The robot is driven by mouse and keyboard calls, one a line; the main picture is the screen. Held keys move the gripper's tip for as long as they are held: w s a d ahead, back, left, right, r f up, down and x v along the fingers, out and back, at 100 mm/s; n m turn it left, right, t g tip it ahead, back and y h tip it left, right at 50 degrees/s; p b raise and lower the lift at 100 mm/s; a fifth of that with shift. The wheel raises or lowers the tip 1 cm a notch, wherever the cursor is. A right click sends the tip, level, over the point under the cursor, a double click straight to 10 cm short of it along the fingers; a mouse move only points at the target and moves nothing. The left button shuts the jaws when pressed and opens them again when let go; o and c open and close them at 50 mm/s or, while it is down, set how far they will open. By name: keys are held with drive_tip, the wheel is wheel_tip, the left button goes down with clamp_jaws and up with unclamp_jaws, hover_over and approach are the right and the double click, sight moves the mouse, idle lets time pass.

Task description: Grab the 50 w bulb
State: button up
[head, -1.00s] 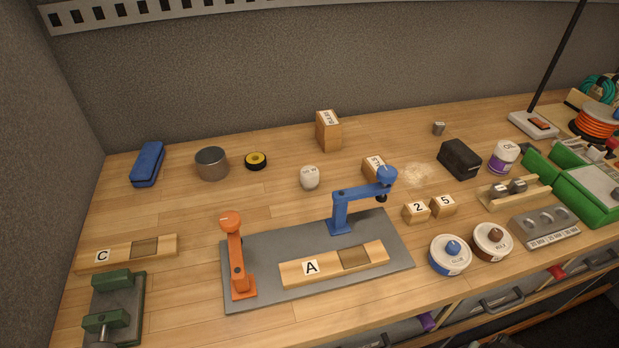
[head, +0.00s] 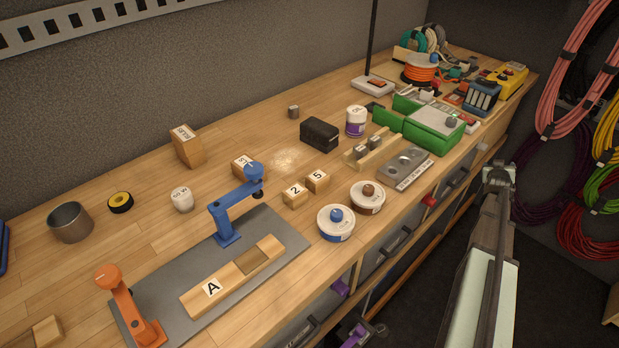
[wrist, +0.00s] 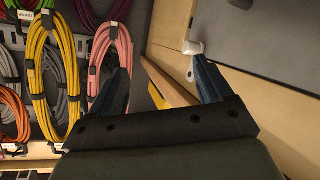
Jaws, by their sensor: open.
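A small white rounded object with dark lettering ending in W (head: 181,199), which looks like the bulb, stands on the bench at the left of the head view. Its number is too small to read surely. It is between the yellow-black tape roll (head: 121,202) and the blue clamp (head: 235,205). My gripper (wrist: 160,78) shows in the wrist view with its two dark fingers wide apart and nothing between them. It is far from the bulb, facing the cord wall and the bench side. The bulb is not identifiable in the wrist view.
The blue clamp and an orange clamp (head: 126,305) rise from a grey plate (head: 285,235) in front of the bulb. A metal cup (head: 70,222) and a labelled wooden block (head: 186,146) stand nearby. Coiled cords (wrist: 50,65) hang on the wall. The bench around the bulb is clear.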

drive_tip(key=w+d+r+n+t+h, duration=0.1)
drive_tip(key=w+d+r+t, duration=0.15)
drive_tip(key=r, duration=0.65)
drive_tip(key=w+d+r+t+h, duration=0.1)
drive_tip(key=d+r, duration=0.2)
drive_tip(key=r, duration=0.7)
drive_tip(key=w+a+r+n+t, duration=0.1)
drive_tip(key=w+a+r, duration=0.2)
drive_tip(key=r, duration=0.5)
drive_tip(key=w+a+r+n+g+y, duration=0.1)
drive_tip(key=w+a+y, duration=0.25)
drive_tip(key=a, duration=1.65)
drive_tip(key=w+a+r+n+g+y, duration=0.15)
drive_tip(key=a+y, duration=0.25)
drive_tip(key=a, duration=1.7)
drive_tip(key=s+a+f+g+y, duration=0.1)
drive_tip(key=s+a, duration=0.1)
drive_tip(key=a, duration=0.7)
drive_tip(key=s+a+g+y, duration=0.1)
drive_tip(key=s+a, duration=0.2)
drive_tip(key=a, duration=0.5)
drive_tip(key=n+g+y, duration=0.3)
drive_tip(key=n+g, duration=0.3)
drive_tip(key=g, duration=0.3)
approach(181, 195)
drive_tip(key=shift+x, duration=5.7)
